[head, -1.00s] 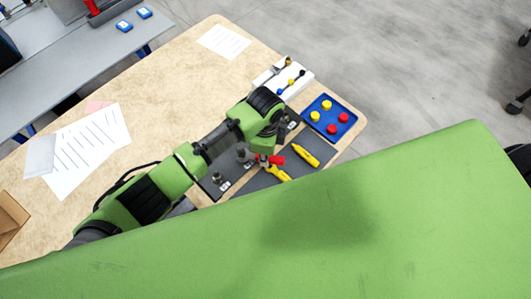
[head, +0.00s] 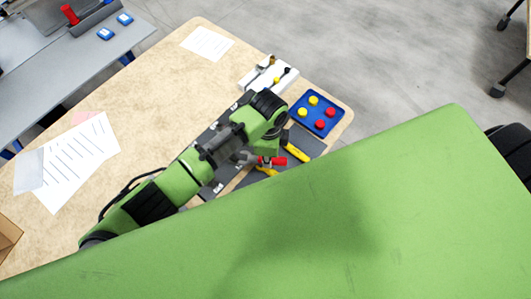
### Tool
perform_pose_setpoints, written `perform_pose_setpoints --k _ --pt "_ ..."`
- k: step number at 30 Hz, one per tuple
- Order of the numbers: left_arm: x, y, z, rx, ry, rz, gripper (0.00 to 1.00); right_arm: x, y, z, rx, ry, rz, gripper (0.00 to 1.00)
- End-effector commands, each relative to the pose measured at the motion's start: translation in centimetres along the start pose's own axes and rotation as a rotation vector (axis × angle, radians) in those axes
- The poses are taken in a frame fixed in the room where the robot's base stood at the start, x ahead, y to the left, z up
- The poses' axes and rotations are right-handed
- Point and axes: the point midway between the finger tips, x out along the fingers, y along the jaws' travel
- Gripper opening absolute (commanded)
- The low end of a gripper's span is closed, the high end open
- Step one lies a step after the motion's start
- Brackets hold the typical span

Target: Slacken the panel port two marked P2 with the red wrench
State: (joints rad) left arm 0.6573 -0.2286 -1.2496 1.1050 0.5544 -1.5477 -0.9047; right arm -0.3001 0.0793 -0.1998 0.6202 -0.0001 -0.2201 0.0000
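My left arm reaches over the table, and my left gripper (head: 257,159) is at the edge of the dark tool mat (head: 306,139). The red wrench (head: 272,161) shows as a short red handle at the gripper and appears held in it; the fingers are small and partly hidden. A dark panel (head: 209,176) with small white labels lies under and left of my arm. The labels are too small to read, so I cannot tell which port is P2; my arm covers much of the panel. My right gripper is not in view.
Two yellow-handled tools, one at the right (head: 297,152), lie by the wrench. A blue tray (head: 318,114) holds red and yellow round pieces. A white holder (head: 268,75) stands behind. My green body hides the front.

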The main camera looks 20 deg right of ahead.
Motion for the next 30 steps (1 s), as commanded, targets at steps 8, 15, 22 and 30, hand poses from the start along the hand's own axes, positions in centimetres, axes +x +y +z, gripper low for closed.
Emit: perform_pose_setpoints --k 8,15,22,30 --pt "-1.7 1.2 -1.9 0.002 0.002 0.000 0.00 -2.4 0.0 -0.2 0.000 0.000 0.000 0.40" --pt "-3.6 1.3 -2.4 0.006 0.008 -0.003 0.00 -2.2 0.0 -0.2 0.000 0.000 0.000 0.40" --pt "-7.1 1.2 -2.2 0.004 0.005 -0.003 0.00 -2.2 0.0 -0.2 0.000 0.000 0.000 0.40" --pt "-8.6 1.2 -2.0 0.002 0.001 -0.001 0.00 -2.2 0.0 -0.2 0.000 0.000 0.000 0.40"
